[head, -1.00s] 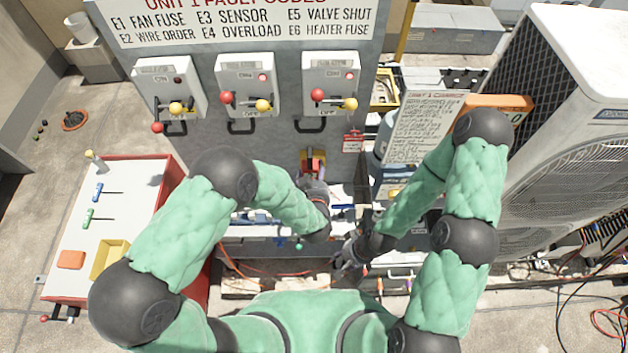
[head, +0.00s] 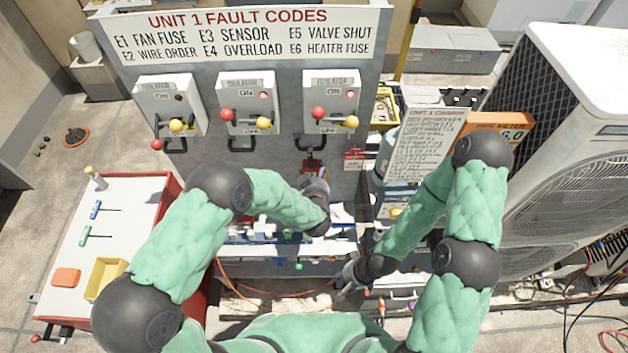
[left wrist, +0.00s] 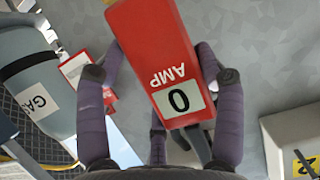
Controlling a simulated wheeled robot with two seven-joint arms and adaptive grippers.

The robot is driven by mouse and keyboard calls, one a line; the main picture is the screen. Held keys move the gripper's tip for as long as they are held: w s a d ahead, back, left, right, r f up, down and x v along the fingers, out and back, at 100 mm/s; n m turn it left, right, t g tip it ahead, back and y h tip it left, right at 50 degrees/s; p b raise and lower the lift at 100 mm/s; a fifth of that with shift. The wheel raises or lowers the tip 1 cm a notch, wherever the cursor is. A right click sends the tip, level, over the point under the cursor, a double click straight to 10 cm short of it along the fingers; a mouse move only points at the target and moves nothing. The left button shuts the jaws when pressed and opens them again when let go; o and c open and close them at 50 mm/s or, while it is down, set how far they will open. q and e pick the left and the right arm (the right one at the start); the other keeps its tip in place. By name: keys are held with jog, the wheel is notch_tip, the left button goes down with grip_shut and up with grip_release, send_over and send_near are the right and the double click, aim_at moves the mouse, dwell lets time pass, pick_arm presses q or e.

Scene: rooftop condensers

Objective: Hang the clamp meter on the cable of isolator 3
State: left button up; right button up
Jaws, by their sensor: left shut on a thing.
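The red clamp meter (left wrist: 160,55) fills the middle of the left wrist view, its AMP label and 0 display upside down. My left gripper (head: 315,180) is shut on it, with purple fingers on both sides. In the head view the meter (head: 314,166) shows small, just below isolator 3 (head: 330,100), the rightmost switch box. The dark cable (head: 310,144) loops under that box, close above the meter. Whether they touch cannot be told; the jaw end is out of the wrist view. My right gripper (head: 350,276) is low at centre, its fingers too small to read.
Two more isolators (head: 170,105) (head: 248,103) stand to the left on the grey panel. A red-and-white tag (head: 353,159) hangs right of the meter. A grey cylinder (left wrist: 38,95) is close by in the wrist view. A red-sided bench (head: 120,215) stands left, a condenser (head: 570,130) right.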

aim_at(314, 166)
pick_arm(q)
jog(key=shift+w+b, duration=0.3)
jog(key=shift+w, duration=1.55)
jog(key=shift+w+f+b, duration=0.1)
jog(key=shift+f+b, duration=0.65)
jog(key=o, duration=1.5)
